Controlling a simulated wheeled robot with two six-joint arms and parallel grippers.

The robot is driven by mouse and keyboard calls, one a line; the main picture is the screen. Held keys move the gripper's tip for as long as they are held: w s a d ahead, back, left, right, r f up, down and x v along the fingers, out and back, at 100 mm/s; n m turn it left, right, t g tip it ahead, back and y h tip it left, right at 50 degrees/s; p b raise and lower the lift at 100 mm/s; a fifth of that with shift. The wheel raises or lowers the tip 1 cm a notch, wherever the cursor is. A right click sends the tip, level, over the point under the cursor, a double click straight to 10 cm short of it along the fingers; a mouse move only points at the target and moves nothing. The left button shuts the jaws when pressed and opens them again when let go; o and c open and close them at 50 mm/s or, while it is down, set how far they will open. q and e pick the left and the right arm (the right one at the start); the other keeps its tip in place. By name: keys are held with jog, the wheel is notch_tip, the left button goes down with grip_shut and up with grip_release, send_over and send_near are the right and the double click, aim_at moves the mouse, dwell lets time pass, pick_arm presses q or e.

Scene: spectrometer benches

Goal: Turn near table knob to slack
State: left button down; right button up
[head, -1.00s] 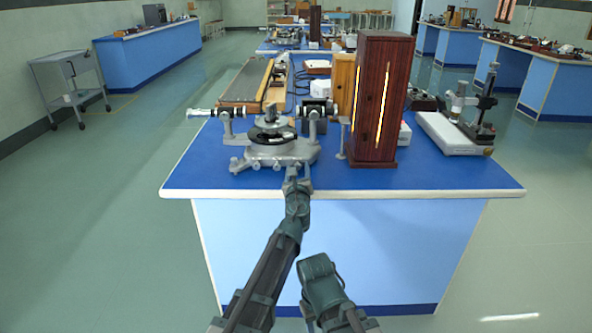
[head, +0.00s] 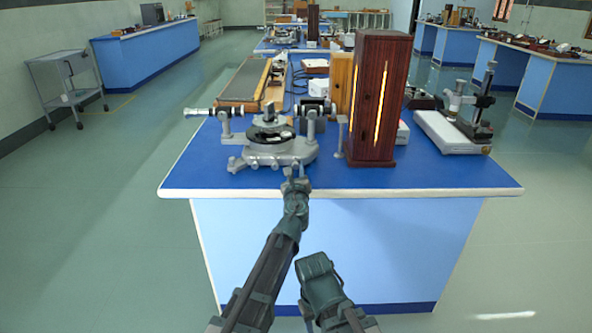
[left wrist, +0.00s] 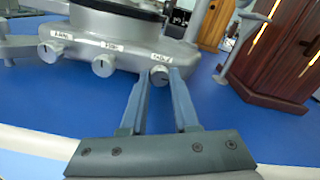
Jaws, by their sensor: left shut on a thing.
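The spectrometer (head: 272,152) stands on the near blue bench, with its round table on top. In the left wrist view its grey base (left wrist: 110,28) carries three round knobs in a row, each under a white label too small to read surely. The right-hand knob (left wrist: 159,77) has a dark mark on its face. My left gripper (left wrist: 161,74) is shut on this knob, one finger on each side. In the head view my left gripper (head: 296,172) is at the front of the base.
A tall dark wooden lamp box (head: 378,100) with a bright slit stands right of the spectrometer. A microscope-like instrument (head: 455,130) is farther right. The blue bench top (head: 420,178) is clear along its front edge (head: 340,194).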

pick_arm(q)
jog(key=n, duration=0.8)
jog(key=shift+n, duration=0.4)
jog(key=n, duration=0.4)
jog(key=shift+r, duration=0.1)
jog(key=shift+n, duration=2)
jog(key=c, duration=0.7)
grip_release()
jog(key=shift+o, duration=0.2)
